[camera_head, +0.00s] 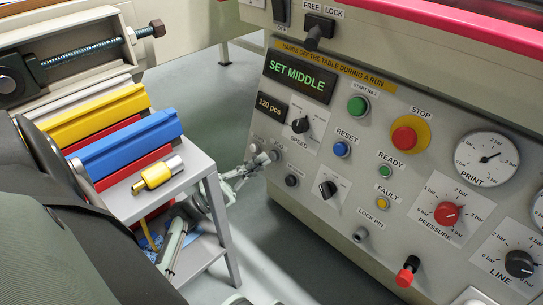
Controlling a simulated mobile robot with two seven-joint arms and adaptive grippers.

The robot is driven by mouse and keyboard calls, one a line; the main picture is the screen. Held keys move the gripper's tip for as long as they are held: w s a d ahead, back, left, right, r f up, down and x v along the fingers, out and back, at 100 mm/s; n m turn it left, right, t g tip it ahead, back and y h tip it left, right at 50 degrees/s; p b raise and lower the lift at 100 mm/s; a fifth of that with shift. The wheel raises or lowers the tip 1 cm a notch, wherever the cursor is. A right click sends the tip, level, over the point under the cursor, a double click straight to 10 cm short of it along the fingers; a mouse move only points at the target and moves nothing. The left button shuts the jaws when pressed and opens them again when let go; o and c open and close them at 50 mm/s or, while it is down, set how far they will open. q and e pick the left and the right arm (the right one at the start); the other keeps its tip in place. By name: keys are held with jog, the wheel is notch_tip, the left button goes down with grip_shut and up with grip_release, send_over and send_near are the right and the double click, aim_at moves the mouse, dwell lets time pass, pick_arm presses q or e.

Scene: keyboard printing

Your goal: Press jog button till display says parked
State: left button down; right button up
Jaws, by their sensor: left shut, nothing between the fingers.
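The display (298,77) on the grey control panel reads "SET MIDDLE" in green letters. My left gripper (262,163) is shut and empty, reaching in from the left. Its fingertips are at the panel's left edge, by two small round buttons (275,154) below the "120 pcs" counter (270,107). The labels above these buttons are too small and partly covered to read, so I cannot tell which is the jog button. I cannot tell whether the fingertips touch a button. My right gripper is not in view.
A dark round button (292,181) sits just below, and the speed knob (300,125) above right. Further right are a blue reset button (341,149), a green start button (358,106) and a red stop button (404,138). A small grey table (196,163) stands left of the panel.

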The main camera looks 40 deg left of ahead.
pick_arm(q)
jog(key=shift+w, duration=0.1)
jog(key=shift+w+f, duration=0.15)
jog(key=shift+w, duration=0.2)
jog(key=shift+w+d+f+b, duration=0.1)
jog(key=shift+w+f+b, duration=0.05)
jog(key=shift+w+b, duration=0.3)
dwell(0.8)
dwell(0.4)
jog(key=shift+s+r+p, duration=0.3)
jog(key=shift+s+p, duration=0.2)
jog(key=shift+s, duration=0.4)
